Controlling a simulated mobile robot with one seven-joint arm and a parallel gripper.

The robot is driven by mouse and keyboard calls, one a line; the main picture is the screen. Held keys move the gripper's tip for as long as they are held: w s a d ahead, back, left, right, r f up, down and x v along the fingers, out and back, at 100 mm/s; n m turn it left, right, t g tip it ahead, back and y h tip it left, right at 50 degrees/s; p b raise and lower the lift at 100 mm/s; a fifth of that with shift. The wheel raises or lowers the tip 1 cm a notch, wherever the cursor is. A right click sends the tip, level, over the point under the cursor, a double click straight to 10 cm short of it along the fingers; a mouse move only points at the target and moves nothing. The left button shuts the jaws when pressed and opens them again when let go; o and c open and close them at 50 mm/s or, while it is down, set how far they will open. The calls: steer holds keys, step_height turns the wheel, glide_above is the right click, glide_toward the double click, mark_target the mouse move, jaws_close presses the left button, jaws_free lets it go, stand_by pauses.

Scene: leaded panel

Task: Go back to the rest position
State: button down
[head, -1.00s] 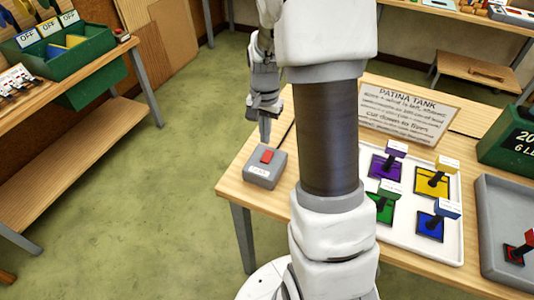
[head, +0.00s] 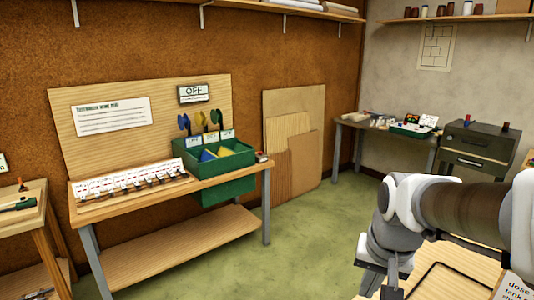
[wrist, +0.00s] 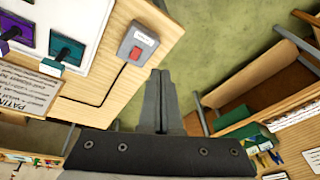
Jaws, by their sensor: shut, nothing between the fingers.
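My gripper (wrist: 160,103) is shut and empty in the wrist view, its two dark fingers side by side. It points past the edge of the pale wooden table, over the green floor. In the head view my gripper (head: 379,284) hangs at the lower right, partly cut off by the frame's bottom edge. A grey box with a red button (wrist: 138,47) sits on the table near its edge, just up and left of the fingertips and apart from them in the picture.
In the wrist view a white tray (wrist: 88,18) with coloured squares lies left of the box. In the head view a wooden bench (head: 180,192) bears a green bin (head: 225,187) and a row of white cards. Open green floor (head: 310,225) lies between bench and arm.

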steer(key=s+a+r+n+t, duration=0.1)
steer(key=s+a+r+n, duration=0.1)
steer(key=s, duration=0.3)
steer(key=s+a+r+n+t, duration=0.1)
steer(key=s+a+r+n, duration=0.1)
steer(key=s, duration=0.3)
steer(key=shift+n, duration=0.3)
